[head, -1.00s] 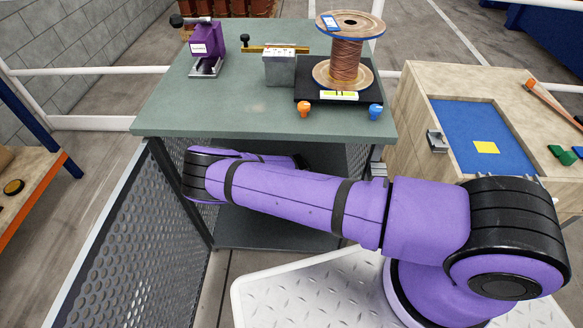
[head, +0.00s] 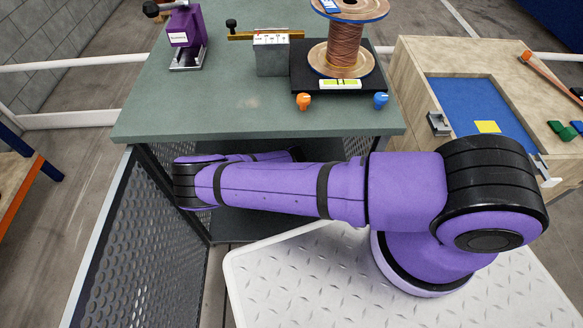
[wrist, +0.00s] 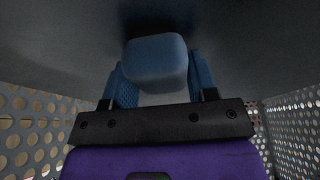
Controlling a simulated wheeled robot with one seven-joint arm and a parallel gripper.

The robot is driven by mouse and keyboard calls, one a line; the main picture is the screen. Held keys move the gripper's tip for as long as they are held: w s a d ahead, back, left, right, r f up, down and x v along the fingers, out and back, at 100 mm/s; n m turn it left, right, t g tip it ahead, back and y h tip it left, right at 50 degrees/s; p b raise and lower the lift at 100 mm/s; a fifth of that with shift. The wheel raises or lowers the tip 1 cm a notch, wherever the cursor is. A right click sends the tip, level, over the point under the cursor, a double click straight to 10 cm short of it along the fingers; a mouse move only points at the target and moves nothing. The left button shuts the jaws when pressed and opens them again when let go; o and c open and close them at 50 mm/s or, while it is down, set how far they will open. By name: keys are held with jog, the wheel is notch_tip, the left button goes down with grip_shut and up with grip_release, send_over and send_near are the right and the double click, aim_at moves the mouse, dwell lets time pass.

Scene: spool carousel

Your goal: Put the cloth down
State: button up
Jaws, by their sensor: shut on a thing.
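In the wrist view, my gripper (wrist: 154,72) has its two blue fingers shut on a rounded blue-grey thing, which I take to be the cloth (wrist: 155,58). The cloth is held in front of the fingers, under a dark surface. Perforated metal panels (wrist: 25,130) stand on both sides. In the head view, my purple arm reaches left, low in front of the green-grey workbench (head: 225,110). Its far end goes under the benchtop, so the gripper and cloth are hidden there.
On the bench stand a purple clamp device (head: 185,35), a grey block with a brass bar (head: 271,55), and a copper wire spool (head: 346,48) on a black base with orange (head: 304,101) and blue (head: 381,100) knobs. A wooden box (head: 412,75) stands right. The benchtop's front is clear.

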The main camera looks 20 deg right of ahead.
jog(key=shift+f, duration=0.2)
jog(key=o, duration=1.1)
jog(key=shift+c, duration=0.2)
jog(key=shift+a, duration=0.15)
jog(key=shift+a, duration=0.1)
jog(key=shift+r, duration=0.15)
jog(key=v, duration=0.7)
jog(key=shift+s+d+r, duration=0.15)
jog(key=shift+d+r, duration=0.05)
jog(key=shift+r, duration=0.05)
